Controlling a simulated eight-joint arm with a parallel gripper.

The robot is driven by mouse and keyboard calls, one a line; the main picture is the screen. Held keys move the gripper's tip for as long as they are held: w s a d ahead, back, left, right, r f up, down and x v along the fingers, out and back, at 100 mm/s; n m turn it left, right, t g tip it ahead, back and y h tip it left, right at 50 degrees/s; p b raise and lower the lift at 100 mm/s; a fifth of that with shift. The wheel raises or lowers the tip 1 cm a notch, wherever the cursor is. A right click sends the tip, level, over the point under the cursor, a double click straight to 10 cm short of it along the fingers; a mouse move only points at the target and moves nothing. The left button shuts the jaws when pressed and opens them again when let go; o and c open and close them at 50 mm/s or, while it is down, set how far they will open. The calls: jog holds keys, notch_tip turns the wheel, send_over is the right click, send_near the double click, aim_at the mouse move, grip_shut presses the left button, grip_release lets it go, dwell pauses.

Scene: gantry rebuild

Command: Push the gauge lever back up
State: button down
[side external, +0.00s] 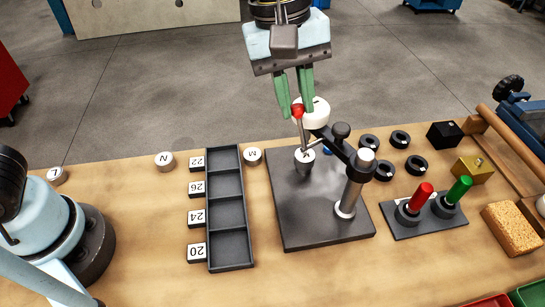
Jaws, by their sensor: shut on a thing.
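The gauge stands on a dark square base plate (295,220), with a silver post (349,195) and a dark arm reaching back to a white round gauge head (318,113). The gauge lever has a red knob (297,111) on a thin grey rod that slants down toward the plate. My gripper (295,106) has green fingers pointing down, shut on the red knob from either side. A pale-topped marked cylinder (305,158) sits on the plate below the rod. Whether the rod touches it I cannot tell. The gripper partly hides the gauge head.
A black four-compartment tray (229,259) with number tags stands left of the plate. Lettered cylinders N (164,161) and M (252,156) stand near the back edge. Black rings (400,139), a red and green handle holder (430,217) and a sponge (512,229) crowd the right.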

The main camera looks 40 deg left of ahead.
jog(key=shift+s+d+r+t+y, duration=0.15)
jog(key=shift+d+t+y, duration=0.1)
jog(key=shift+d+y, duration=0.25)
jog(key=shift+s+d+r+t+y, duration=0.15)
jog(key=shift+d+t+y, duration=0.1)
jog(key=shift+d+y, duration=0.25)
jog(key=shift+s+d+t+y, duration=0.2)
jog(key=shift+d+y, duration=0.15)
jog(key=shift+y, duration=0.25)
jog(key=shift+s+d+t+y, duration=0.1)
jog(key=shift+d+t+y, duration=0.15)
jog(key=shift+y, duration=0.35)
jog(key=shift+d, duration=0.1)
jog(key=c, duration=1)
grip_release()
jog(key=v, duration=1.2)
